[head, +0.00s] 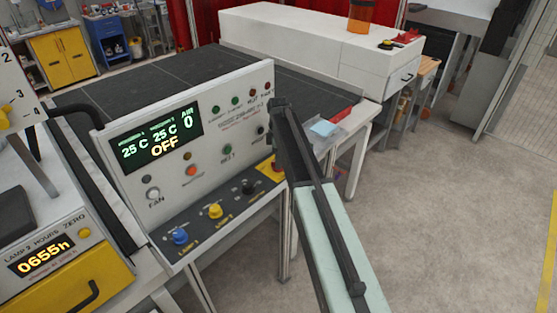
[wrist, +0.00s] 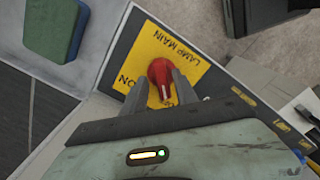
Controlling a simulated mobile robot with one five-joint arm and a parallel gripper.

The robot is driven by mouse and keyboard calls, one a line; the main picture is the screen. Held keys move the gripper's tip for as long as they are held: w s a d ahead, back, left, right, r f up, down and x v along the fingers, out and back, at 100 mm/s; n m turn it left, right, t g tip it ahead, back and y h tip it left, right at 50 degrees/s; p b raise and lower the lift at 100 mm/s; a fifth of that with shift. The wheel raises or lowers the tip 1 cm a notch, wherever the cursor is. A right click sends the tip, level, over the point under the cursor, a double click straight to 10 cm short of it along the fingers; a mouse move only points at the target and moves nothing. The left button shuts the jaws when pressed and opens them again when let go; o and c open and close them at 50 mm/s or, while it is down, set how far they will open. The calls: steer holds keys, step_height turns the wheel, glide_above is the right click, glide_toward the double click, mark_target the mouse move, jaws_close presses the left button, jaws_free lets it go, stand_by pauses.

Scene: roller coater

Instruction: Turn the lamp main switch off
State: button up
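The lamp main switch is a red rotary knob (wrist: 159,72) on a yellow plate (wrist: 185,52) marked LAMP MAIN, in the middle of the wrist view. ON is printed on the plate to the knob's left. A pale mark shows on the knob's lower end, towards my gripper body. My gripper (wrist: 161,78) has its two fingers apart, one on each side of the knob; whether they touch it I cannot tell. In the head view the yellow plate (head: 266,171) is at the panel's right end, partly behind my arm, which hides my gripper.
The control panel (head: 225,155) has a display (head: 155,139) reading 25 C, 25 C, OFF and AIR 0. A blue knob (head: 180,236) and a yellow knob (head: 216,211) are left of the switch. A lamp-hours counter (head: 42,257) reads 0655h. Floor at right is clear.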

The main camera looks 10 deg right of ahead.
steer(key=shift+s+r, duration=0.1)
step_height(320, 180, up, 8)
steer(key=p, duration=0.8)
steer(key=shift+f, duration=0.2)
steer(key=s+f+m+b, duration=0.8)
steer(key=s, duration=0.6)
steer(key=s+f+m+b, duration=0.8)
steer(key=s+f+b, duration=0.1)
steer(key=s, duration=0.5)
steer(key=shift+s+f+b, duration=0.15)
steer(key=shift+s+b, duration=0.05)
steer(key=shift+b, duration=0.1)
